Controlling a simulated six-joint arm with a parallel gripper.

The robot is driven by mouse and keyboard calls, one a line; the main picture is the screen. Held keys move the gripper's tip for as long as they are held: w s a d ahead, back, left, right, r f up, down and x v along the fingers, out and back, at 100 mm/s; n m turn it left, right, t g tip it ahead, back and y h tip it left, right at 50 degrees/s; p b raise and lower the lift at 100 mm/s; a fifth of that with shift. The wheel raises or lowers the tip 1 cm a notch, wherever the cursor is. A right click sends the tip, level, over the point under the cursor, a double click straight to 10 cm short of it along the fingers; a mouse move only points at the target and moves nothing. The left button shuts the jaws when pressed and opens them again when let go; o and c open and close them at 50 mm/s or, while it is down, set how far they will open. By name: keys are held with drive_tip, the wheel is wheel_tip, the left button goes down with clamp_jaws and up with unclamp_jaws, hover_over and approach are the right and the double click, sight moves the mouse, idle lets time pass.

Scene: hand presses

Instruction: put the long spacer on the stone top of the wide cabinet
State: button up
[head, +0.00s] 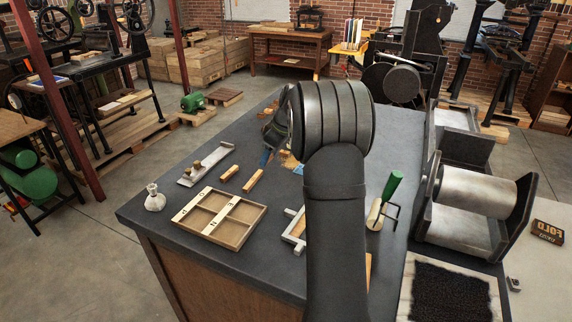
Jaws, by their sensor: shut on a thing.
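The wide cabinet has a brown wooden side (205,285) and a dark grey stone top (290,210) in front of me. My gripper (272,128) shows only in part as dark metal at the left of my wrist, above the top. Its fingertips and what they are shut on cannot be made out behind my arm. Two short wooden bars, one (230,172) and another (254,181), lie on the top left of my arm. I cannot tell which wooden piece is the long spacer. A bit of wood (368,270) shows at the right edge of my arm.
A divided wooden tray (234,232), a metal composing stick (206,165) and a small pale bottle (154,198) stand on the left. A press (470,195) stands farther right. Bare stone shows around the bars.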

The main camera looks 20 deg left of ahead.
hover_over(236, 184)
drive_tip(key=d, duration=0.1)
drive_tip(key=f, duration=0.6)
drive_tip(key=shift+w+d+f, duration=0.1)
drive_tip(key=shift+d+f, duration=0.1)
drive_tip(key=shift+f, duration=2.25)
drive_tip(key=shift+f, duration=0.15)
drive_tip(key=o, duration=0.9)
drive_tip(key=shift+o, duration=0.2)
drive_tip(key=v, duration=1.2)
drive_tip(key=shift+a, duration=0.1)
